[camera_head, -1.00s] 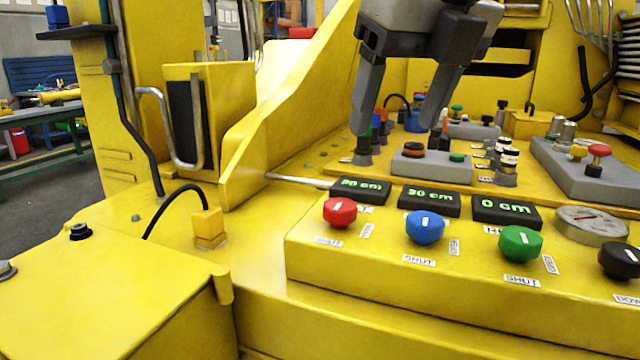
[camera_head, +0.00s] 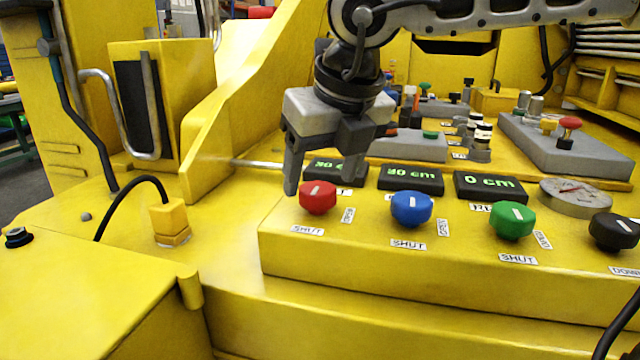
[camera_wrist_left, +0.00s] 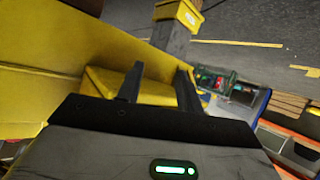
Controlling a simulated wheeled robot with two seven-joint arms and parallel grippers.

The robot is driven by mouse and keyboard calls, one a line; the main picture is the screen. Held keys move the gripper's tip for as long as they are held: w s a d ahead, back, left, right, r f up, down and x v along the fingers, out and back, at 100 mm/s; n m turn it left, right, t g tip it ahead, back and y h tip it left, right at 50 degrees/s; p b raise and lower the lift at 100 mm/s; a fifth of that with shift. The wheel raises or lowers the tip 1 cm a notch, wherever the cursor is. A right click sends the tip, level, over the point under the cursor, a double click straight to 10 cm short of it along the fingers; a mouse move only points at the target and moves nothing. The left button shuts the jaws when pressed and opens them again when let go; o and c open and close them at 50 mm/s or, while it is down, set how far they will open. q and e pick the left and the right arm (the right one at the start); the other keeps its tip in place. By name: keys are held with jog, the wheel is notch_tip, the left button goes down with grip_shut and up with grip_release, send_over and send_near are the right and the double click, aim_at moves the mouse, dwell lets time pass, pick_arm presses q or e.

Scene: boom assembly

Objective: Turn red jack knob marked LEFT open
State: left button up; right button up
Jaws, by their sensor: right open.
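The red knob (camera_head: 318,198) sits on the front of the yellow control panel at left, with a SHUT label below it and another small label at its right. A short white mark shows on its top. My right gripper (camera_head: 320,178) is open and points down just behind and over the red knob. Its left finger is beside the knob's left rear; its other finger is behind and to the right. I cannot tell whether they touch it. My left gripper (camera_wrist_left: 158,82) shows in the left wrist view, open with nothing between its fingers, away from the panel.
A blue knob (camera_head: 411,208), a green knob (camera_head: 513,220) and a black knob (camera_head: 614,231) stand to the right. Displays, partly covered by my gripper at left, sit behind them. A round gauge (camera_head: 575,197) is at right. A yellow plug with a black cable (camera_head: 170,222) stands left.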

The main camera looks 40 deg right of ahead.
jog(key=shift+x, duration=1.05)
jog(key=c, duration=1)
